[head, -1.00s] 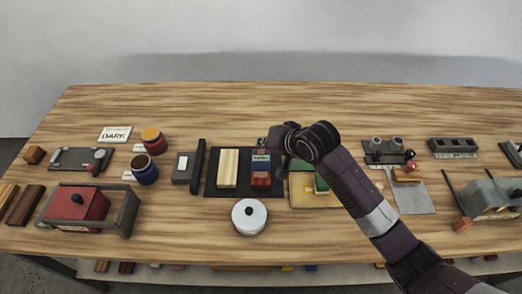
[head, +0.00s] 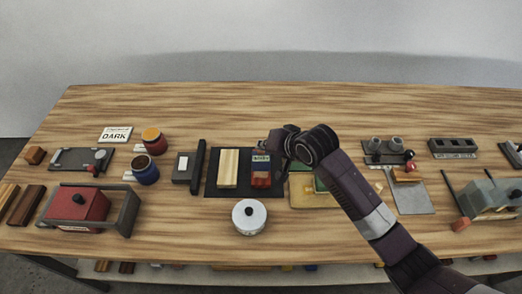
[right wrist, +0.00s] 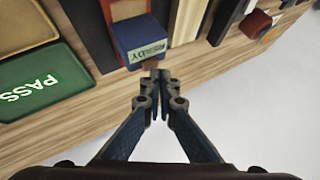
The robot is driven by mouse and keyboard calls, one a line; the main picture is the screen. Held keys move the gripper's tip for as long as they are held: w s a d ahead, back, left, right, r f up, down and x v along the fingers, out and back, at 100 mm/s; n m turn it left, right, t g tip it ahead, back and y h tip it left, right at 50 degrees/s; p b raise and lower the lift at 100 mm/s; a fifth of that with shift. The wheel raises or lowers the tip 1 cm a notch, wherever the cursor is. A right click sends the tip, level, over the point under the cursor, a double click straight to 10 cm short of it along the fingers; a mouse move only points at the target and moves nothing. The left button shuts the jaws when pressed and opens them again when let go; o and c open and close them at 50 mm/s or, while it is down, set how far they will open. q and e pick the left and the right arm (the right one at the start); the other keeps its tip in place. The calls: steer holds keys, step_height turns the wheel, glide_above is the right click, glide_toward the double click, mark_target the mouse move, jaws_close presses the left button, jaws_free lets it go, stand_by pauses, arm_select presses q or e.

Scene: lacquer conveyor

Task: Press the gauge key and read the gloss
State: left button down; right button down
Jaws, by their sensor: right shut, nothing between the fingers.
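The gloss gauge (head: 261,172) is a small red and blue block with a pale display, standing on a black mat (head: 242,191) beside a light wooden block (head: 228,168). In the right wrist view the gauge (right wrist: 133,28) shows its blue end, and its display appears to read READY. A small brown piece, perhaps the key, shows at that end, just at my fingertips; I cannot tell if they touch it. My right gripper (head: 265,145) is at the gauge's far end; its fingers (right wrist: 157,77) are shut and empty. My left gripper is not in view.
A green PASS pad (right wrist: 42,82) lies close to the gauge. A white lidded pot (head: 249,217) stands in front of the mat. A grey block with a dark upright plate (head: 198,162) is left of it. The table's back strip is clear.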

mark_target(263, 153)
steer(key=shift+f, duration=0.5)
stand_by(0.4)
steer(key=shift+r, duration=0.1)
steer(key=shift+r+p, duration=0.8)
steer(key=shift+p, duration=0.4)
step_height(263, 153, up, 5)
steer(key=p, duration=0.5)
steer(key=shift+p, duration=0.4)
